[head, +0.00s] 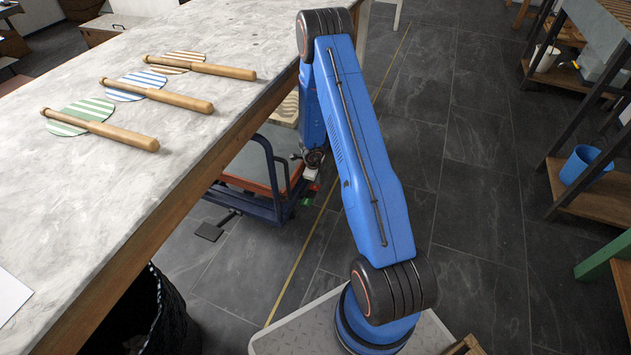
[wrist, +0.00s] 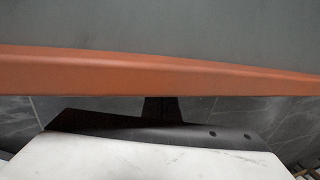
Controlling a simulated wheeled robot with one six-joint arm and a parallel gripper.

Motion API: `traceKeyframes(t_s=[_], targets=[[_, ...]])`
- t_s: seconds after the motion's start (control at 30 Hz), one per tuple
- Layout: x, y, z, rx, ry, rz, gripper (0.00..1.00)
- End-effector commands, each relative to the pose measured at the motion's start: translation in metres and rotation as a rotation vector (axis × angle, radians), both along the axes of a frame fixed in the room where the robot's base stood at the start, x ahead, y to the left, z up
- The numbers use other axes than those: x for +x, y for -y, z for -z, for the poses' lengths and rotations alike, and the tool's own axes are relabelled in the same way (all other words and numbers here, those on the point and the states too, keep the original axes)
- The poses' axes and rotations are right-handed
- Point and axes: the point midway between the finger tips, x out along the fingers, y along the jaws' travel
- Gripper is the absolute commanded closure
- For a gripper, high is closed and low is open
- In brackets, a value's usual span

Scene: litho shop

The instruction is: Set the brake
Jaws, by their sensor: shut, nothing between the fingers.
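In the wrist view my gripper's dark fingers (wrist: 163,106) are shut and empty. Their tips meet the lower edge of an orange band (wrist: 160,78), seemingly the deck edge; I cannot tell whether they touch. The pedal is not clearly seen there.
A shelf (head: 580,100) and a blue bucket (head: 585,165) are at the right. The dark tiled floor between is clear.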

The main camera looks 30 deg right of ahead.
Motion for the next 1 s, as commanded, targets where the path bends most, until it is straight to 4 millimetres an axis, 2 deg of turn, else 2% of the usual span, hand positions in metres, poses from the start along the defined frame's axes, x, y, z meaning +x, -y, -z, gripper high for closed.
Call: traceKeyframes(t_s=[0.4, 1.0], targets=[[0.004, 0.006, 0.014, 0.001, 0.0, 0.001, 1.0], [0.003, 0.008, 0.014, 0.0, -0.001, 0.001, 1.0]])
